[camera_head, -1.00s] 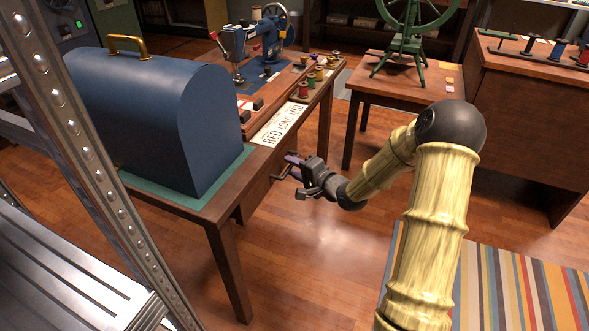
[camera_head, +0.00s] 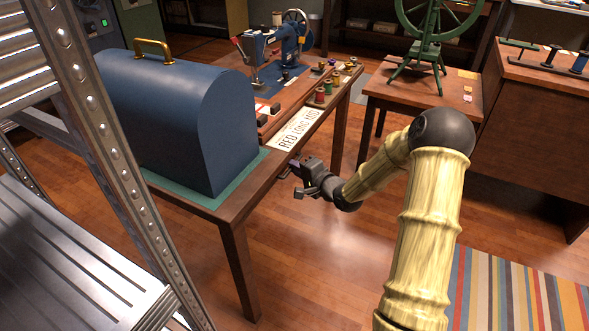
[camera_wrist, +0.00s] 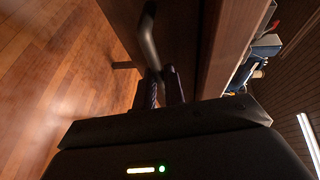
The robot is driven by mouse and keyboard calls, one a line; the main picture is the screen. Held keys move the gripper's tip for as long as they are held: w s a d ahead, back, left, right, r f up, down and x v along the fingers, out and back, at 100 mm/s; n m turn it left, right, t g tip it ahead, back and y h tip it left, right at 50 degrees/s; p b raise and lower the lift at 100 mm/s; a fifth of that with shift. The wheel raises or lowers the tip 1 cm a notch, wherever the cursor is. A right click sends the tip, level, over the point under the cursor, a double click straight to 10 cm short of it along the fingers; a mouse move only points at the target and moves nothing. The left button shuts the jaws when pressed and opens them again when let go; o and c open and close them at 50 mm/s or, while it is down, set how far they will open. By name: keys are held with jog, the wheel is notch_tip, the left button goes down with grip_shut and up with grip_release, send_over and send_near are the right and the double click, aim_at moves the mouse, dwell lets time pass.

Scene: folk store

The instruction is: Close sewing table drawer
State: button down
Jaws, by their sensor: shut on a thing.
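The sewing table (camera_head: 226,208) is a dark wooden table at the left and centre of the head view. Its drawer front (camera_wrist: 183,28) shows in the wrist view as a dark wooden panel, with a curved metal handle (camera_wrist: 148,38) standing out from it. My gripper (camera_wrist: 163,74) is shut on the handle. In the head view my gripper (camera_head: 297,165) is just below and in front of the table's long edge. The handle is mostly hidden there, and I cannot tell how far the drawer stands out.
A blue domed case (camera_head: 180,110), a sewing machine (camera_head: 285,45), a paper sign (camera_head: 298,130) and thread spools (camera_head: 328,86) stand on the tabletop. A side table (camera_head: 420,98) with a green spinning wheel (camera_head: 422,50) is behind. A metal shelf (camera_head: 95,120) is close at left. Floor right of the table is open.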

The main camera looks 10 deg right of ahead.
jog(key=shift+w+a+r, duration=0.1)
jog(key=shift+a, duration=0.1)
jog(key=c, duration=1.5)
grip_release()
jog(key=shift+d, duration=0.1)
jog(key=p+v, duration=0.4)
jog(key=v, duration=1.3)
jog(key=shift+p, duration=0.4)
